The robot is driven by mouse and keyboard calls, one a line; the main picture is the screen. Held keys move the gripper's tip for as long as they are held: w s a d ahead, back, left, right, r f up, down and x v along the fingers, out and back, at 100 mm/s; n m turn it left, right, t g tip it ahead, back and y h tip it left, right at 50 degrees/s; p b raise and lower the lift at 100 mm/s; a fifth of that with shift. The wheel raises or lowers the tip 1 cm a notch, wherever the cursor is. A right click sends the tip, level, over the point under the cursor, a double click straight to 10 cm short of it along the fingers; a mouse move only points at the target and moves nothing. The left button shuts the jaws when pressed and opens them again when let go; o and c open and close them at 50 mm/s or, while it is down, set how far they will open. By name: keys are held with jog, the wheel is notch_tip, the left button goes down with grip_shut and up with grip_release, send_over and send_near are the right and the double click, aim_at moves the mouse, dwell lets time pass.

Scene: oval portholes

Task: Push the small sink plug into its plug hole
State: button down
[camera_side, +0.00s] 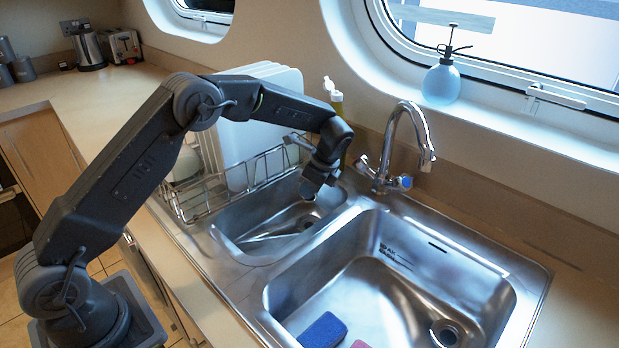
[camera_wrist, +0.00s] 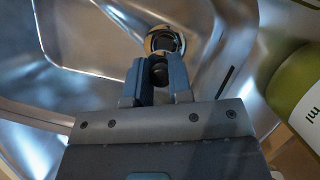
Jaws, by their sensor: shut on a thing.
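My gripper (camera_side: 309,194) is low over the small sink bowl (camera_side: 232,232), near its back wall. In the wrist view my gripper (camera_wrist: 160,78) has its two fingers close together on a small dark plug (camera_wrist: 159,69), mostly hidden between them. The plug hole (camera_wrist: 163,40), a round metal ring with a dark middle, shows just beyond the fingertips. The plug appears apart from the hole, but the height between them is hard to tell. In the side view the plug cannot be made out clearly.
The larger sink bowl (camera_side: 390,285) holds a blue sponge (camera_side: 323,331) and has its own drain (camera_side: 447,333). The tap (camera_side: 420,140) stands to the right of my gripper. A wire dish rack (camera_side: 225,185) is on the left. A green bottle (camera_wrist: 298,92) is close by on the right in the wrist view.

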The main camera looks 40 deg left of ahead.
jog(key=shift+f, duration=4.55)
jog(key=shift+f, duration=0.2)
jog(key=c, duration=1)
grip_release()
jog(key=shift+o, duration=0.6)
jog(key=o, duration=0.4)
jog(key=shift+r, duration=4.5)
